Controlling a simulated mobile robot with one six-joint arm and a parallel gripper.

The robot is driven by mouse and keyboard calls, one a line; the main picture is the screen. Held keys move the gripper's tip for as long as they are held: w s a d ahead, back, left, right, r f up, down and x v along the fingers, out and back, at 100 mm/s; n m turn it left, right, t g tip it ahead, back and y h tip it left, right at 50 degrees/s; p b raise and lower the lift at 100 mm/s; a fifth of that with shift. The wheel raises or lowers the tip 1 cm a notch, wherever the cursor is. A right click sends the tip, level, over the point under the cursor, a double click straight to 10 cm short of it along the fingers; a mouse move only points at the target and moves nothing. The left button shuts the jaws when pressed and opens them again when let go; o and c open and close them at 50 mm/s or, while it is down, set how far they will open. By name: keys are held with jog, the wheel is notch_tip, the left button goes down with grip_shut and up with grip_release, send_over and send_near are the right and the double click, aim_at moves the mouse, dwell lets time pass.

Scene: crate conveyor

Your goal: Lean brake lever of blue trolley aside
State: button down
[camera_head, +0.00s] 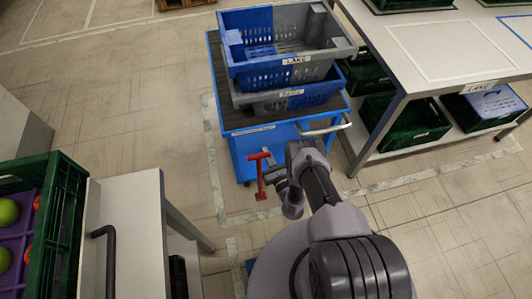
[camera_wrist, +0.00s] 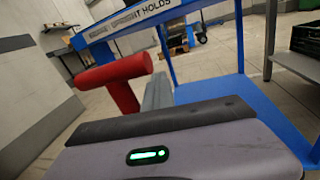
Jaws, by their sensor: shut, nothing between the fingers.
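The blue trolley (camera_head: 262,143) stands at the upper middle of the head view, with stacked crates on it. Its red T-shaped brake lever (camera_head: 260,177) stands about upright at the trolley's near side. My gripper (camera_head: 279,182) is shut and empty, close to the right of the lever in the head view. In the wrist view the red lever (camera_wrist: 117,72) shows its thick crossbar just left of my grey fingers (camera_wrist: 157,92). Whether they touch is unclear. The trolley's blue frame (camera_wrist: 228,95) with lettering, partly readable as "UPRIGHT HOLDS", is behind.
Blue and grey crates (camera_head: 291,74) are stacked on the trolley. A metal push handle (camera_head: 325,128) sticks out at its right corner. A table with green crates below (camera_head: 392,130) stands right; a grey-topped bench (camera_head: 130,215) and fruit crate (camera_head: 68,215) stand left. Floor left of the trolley is clear.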

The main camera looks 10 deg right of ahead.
jog(key=shift+s, duration=0.1)
dwell(0.6)
jog(key=c, duration=1.2)
grip_release()
jog(key=shift+c, duration=0.2)
jog(key=shift+d, duration=0.1)
